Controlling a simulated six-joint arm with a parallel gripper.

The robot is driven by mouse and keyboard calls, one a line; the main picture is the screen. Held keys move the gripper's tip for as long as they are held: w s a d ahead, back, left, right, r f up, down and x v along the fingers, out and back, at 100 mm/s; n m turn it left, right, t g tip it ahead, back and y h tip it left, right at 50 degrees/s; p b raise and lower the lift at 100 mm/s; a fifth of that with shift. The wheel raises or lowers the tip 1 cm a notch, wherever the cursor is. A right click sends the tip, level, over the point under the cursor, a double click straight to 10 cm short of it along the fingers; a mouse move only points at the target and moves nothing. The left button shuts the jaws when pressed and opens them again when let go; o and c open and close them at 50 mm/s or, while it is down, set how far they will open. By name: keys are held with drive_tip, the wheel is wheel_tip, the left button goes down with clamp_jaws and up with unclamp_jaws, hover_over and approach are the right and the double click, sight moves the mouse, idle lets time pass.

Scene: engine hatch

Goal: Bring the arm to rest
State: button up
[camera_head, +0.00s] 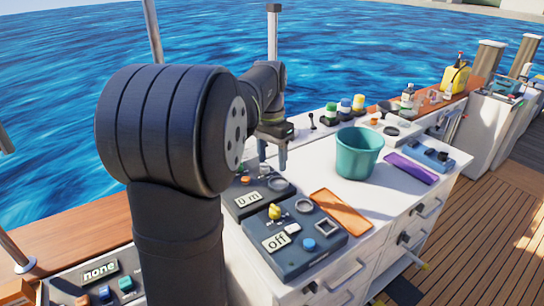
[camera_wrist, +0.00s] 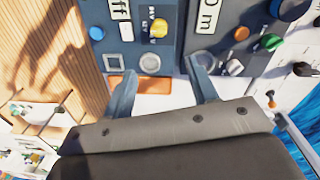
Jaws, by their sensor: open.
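My gripper (camera_head: 272,155) is above the white cabinet top (camera_head: 310,160), behind the control panels, with its fingers pointing down. In the wrist view my gripper (camera_wrist: 163,92) shows two grey fingers spread apart with nothing between them. My large dark arm link fills the left middle of the head view and hides part of the scene. The panel marked "off" (camera_head: 305,243) has a yellow knob and a blue button. The panel marked "0 m" (camera_head: 250,203) lies just behind it, close to my gripper.
A teal bucket (camera_head: 358,155) stands right of my gripper. An orange tray (camera_head: 341,211) and a purple tray (camera_head: 411,168) lie on the cabinet top. Several coloured-cap jars stand at the back, and a yellow bottle (camera_head: 455,75) stands at the right. Water lies beyond the rail.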

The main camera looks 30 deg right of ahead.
sight(275, 207)
idle(0.6)
drive_tip(key=f, duration=1.1)
drive_tip(key=s+f, duration=0.1)
drive_tip(key=f, duration=0.5)
drive_tip(key=shift+d+f, duration=0.15)
drive_tip(key=shift+f, duration=0.05)
drive_tip(key=shift+w+r, duration=0.1)
drive_tip(key=n, duration=1.1)
drive_tip(key=shift+n, duration=0.4)
drive_tip(key=shift+r, duration=0.5)
idle(1.1)
idle(2.3)
